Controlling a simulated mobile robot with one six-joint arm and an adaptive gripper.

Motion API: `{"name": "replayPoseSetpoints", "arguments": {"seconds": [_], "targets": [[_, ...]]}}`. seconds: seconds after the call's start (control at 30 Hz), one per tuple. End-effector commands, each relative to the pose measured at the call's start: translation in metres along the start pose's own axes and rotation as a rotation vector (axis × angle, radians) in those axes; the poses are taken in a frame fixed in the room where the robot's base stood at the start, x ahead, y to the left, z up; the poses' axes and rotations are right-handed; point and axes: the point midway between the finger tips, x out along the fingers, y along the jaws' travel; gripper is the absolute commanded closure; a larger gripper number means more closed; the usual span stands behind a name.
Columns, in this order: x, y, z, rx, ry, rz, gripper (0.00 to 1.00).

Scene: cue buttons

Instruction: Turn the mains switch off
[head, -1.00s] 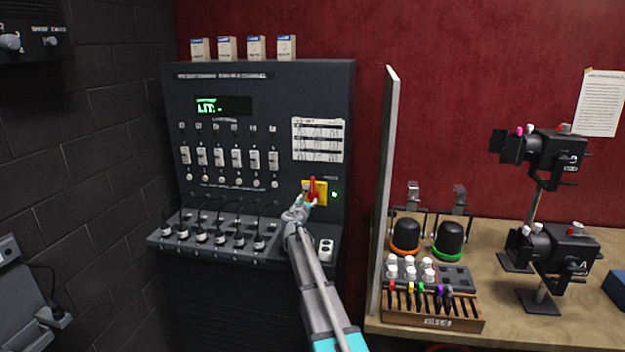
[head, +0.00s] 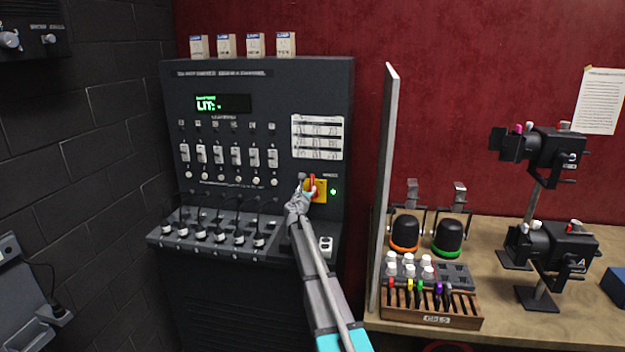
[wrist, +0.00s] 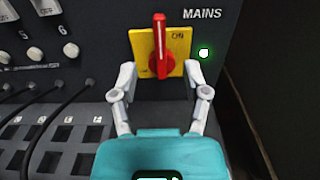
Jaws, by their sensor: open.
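The mains switch is a red rotary handle (wrist: 160,45) on a yellow plate (wrist: 178,67) marked ON, under the word MAINS. The handle stands upright in the wrist view. A green light (wrist: 204,53) beside it is lit. In the head view the red handle (head: 312,183) and yellow plate (head: 321,190) are on the right of the dark dimmer cabinet (head: 250,90). My gripper (wrist: 158,72) is open, with one finger on each side of the handle in the wrist view. I cannot tell whether either finger touches it. In the head view my gripper partly hides the plate.
Several sliders (head: 236,157) and plugged cables (head: 220,236) lie left of the switch. A white socket (head: 326,247) sits below the switch.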

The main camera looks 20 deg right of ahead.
Motion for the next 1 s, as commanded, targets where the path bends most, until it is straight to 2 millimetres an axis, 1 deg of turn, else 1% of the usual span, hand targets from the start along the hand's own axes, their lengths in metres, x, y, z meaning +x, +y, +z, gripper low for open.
{"name": "replayPoseSetpoints", "arguments": {"seconds": [0.03,0.4,0.6,0.8,1.0], "targets": [[0.01,0.001,0.0,0.0,0.0,-0.001,0.4],[0.066,0.002,0.0,0.0,0.0,0.001,0.4],[0.093,0.002,0.0,0.0,0.0,0.002,0.4],[0.109,0.002,0.0,0.0,0.0,0.002,0.4],[0.113,0.002,0.0,0.0,0.0,0.003,0.4]]}}
